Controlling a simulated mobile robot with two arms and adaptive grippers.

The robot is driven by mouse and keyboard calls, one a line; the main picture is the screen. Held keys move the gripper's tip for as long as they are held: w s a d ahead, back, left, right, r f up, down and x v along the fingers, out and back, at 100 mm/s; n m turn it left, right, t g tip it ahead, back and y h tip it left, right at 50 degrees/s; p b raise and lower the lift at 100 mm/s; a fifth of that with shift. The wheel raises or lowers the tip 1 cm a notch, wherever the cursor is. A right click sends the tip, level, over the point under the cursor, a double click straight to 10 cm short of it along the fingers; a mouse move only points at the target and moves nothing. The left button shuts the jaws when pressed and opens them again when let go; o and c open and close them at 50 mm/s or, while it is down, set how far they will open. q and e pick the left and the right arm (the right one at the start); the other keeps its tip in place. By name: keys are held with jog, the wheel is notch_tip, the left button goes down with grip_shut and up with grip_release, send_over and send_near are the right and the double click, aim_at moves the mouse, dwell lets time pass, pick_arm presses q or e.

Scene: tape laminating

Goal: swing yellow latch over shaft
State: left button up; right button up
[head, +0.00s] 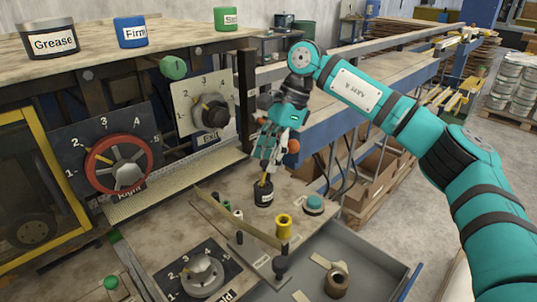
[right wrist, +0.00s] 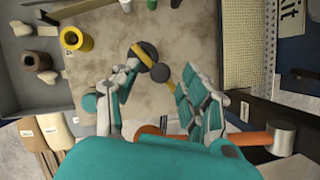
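A long, dull yellow bar (head: 240,219) runs slanting above the bench in the head view; it may be the yellow latch. Its near end is by a dark upright post (head: 280,266), which may be the shaft; I cannot tell whether they touch. My right gripper (head: 266,160) points down above a black labelled pot (head: 264,195) with a yellow stick in it. In the right wrist view the fingers are spread apart, with dark round parts and a yellow piece (right wrist: 146,50) beyond them. Nothing is clearly held. My left gripper is out of view.
A yellow spool (head: 283,226) and a teal-topped button (head: 314,204) stand on the bench. A grey tray (head: 378,267) holds a brown roll (head: 337,280). Dial panels with a red knob (head: 118,163) and a grey knob (head: 211,110) stand behind. A silver dial (head: 203,274) is in front.

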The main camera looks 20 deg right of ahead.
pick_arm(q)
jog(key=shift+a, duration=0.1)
pick_arm(e)
jog(key=v, duration=1.2)
